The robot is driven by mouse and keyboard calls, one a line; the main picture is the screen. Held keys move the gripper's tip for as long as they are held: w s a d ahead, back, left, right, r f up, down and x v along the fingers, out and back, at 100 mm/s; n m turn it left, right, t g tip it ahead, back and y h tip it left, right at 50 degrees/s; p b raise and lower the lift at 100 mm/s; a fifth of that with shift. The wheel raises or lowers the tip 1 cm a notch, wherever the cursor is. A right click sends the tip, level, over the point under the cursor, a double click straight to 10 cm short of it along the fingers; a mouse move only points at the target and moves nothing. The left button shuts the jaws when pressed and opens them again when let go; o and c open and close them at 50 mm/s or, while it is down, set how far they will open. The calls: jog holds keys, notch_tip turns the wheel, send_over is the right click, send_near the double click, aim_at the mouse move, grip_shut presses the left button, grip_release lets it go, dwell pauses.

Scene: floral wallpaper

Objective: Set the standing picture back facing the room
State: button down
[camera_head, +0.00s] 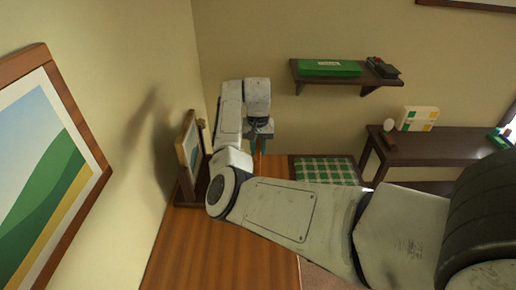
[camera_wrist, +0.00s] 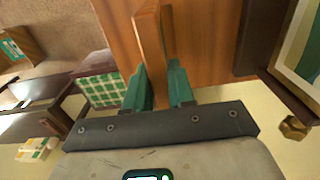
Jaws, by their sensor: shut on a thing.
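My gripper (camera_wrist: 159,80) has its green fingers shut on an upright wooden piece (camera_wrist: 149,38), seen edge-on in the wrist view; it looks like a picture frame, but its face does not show. In the head view my gripper (camera_head: 258,144) points down over the far part of the wooden top (camera_head: 215,245), and the held piece is hardly visible there. A small framed picture (camera_head: 188,145) stands against the left wall on a dark wooden stand (camera_head: 187,192). It also shows at the right of the wrist view (camera_wrist: 303,50), cut off by the edge.
A large framed picture (camera_head: 80,185) hangs on the left wall. A shelf (camera_head: 345,79) with a green box (camera_head: 329,68) is on the back wall. A green checked cushion (camera_head: 325,171) and a dark desk (camera_head: 440,146) are beyond my arm. The near wooden top is bare.

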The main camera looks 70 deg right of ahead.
jog(key=shift+f, duration=0.4)
jog(key=c, duration=0.9)
grip_release()
notch_tip(320, 180, up, 11)
jog(key=shift+f+b, duration=0.15)
jog(key=shift+b, duration=0.6)
